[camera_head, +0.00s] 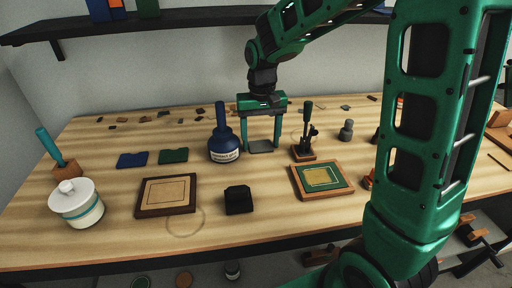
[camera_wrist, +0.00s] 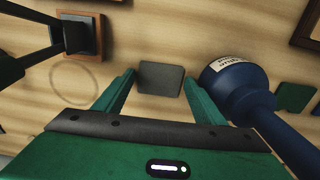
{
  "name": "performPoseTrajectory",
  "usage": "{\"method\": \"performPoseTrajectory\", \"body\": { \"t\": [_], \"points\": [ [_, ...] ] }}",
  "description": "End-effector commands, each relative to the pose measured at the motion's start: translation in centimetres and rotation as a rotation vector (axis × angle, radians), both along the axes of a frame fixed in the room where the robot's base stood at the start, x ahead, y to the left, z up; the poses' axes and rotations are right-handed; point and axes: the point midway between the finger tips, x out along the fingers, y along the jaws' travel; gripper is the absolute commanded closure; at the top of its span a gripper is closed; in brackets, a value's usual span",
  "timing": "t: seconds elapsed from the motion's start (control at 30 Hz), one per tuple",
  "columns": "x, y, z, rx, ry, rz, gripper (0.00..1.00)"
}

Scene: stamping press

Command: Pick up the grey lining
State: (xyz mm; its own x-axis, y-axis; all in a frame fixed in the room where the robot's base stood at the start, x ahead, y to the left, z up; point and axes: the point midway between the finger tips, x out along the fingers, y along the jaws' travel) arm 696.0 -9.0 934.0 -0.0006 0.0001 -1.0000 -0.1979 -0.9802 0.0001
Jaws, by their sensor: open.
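The grey lining (camera_head: 261,147) is a small flat rounded square lying on the wooden bench. In the wrist view the grey lining (camera_wrist: 160,78) lies just beyond and between my fingertips. My gripper (camera_head: 262,147) points down over it with its two green fingers on either side. In the wrist view my gripper (camera_wrist: 160,92) is open and nothing shows between its fingers except the lining and bare wood. I cannot tell how high the fingertips are above the bench.
A blue bottle (camera_head: 224,143) stands close to the left of my gripper; it also shows in the wrist view (camera_wrist: 235,85). A small press (camera_head: 304,148) stands to the right. Framed trays (camera_head: 144,206) and a black block (camera_head: 238,200) lie in front.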

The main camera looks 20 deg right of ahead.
Motion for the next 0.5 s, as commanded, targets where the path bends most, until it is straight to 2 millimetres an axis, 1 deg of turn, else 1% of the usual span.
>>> {"method": "performPoseTrajectory", "body": {
  "t": [0.17,0.2,0.27,0.3,0.33,0.5],
  "points": [
    [-0.02,0.02,-0.04,0.0,0.001,0.001,0.36],
    [-0.01,0.03,-0.04,0.0,0.001,0.001,0.41],
    [-0.01,0.03,-0.04,0.0,0.001,0.001,0.55],
    [-0.01,0.03,-0.04,0.0,0.001,0.001,0.65],
    [-0.02,0.04,-0.04,0.0,0.001,0.001,0.67],
    [-0.02,0.05,-0.05,0.0,0.001,0.001,0.67]
  ]
}}
